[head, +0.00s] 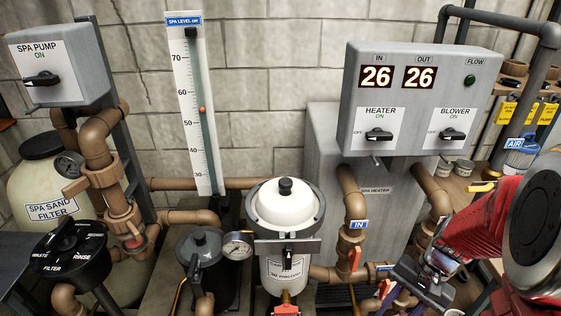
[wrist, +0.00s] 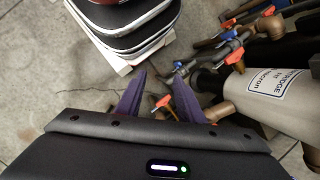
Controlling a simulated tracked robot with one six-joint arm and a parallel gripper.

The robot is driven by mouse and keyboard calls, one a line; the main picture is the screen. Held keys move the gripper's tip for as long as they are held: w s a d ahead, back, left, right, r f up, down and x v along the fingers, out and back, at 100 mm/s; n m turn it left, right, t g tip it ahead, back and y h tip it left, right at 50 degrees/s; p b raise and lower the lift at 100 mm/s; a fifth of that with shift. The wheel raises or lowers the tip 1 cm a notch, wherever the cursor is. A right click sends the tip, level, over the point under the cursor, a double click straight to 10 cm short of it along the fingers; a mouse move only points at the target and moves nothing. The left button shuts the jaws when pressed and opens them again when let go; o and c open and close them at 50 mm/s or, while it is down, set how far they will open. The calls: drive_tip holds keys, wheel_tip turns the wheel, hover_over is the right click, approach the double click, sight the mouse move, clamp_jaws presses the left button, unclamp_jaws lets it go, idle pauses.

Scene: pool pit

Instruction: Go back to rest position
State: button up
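My gripper (wrist: 159,78) shows two purple fingers in the wrist view, set apart with bare floor and some pipe fittings beyond the gap. It holds nothing that I can see. In the head view my red arm enters at the lower right, and my gripper (head: 392,300) hangs low at the bottom edge, in front of the heater pipes. Its fingertips are partly cut off there. I cannot tell how far it is from the pipes.
The heater panel (head: 420,97), spa pump box (head: 58,65), level gauge (head: 197,110) and white-lidded filter (head: 287,207) stand ahead. Concrete floor (wrist: 40,70) is clear at left.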

drive_tip(key=s+a+r+n+t+h, duration=0.1)
drive_tip(key=s+a+r+n+t, duration=0.1)
drive_tip(key=r, duration=0.8)
drive_tip(key=s+a+r+n+t+h, duration=0.2)
drive_tip(key=a+r+n+t, duration=0.3)
drive_tip(key=a+r, duration=0.4)
drive_tip(key=shift+r+n+h, duration=0.3)
drive_tip(key=shift+r+n, duration=0.4)
drive_tip(key=shift+r, duration=0.15)
drive_tip(key=shift+s+a, duration=0.1)
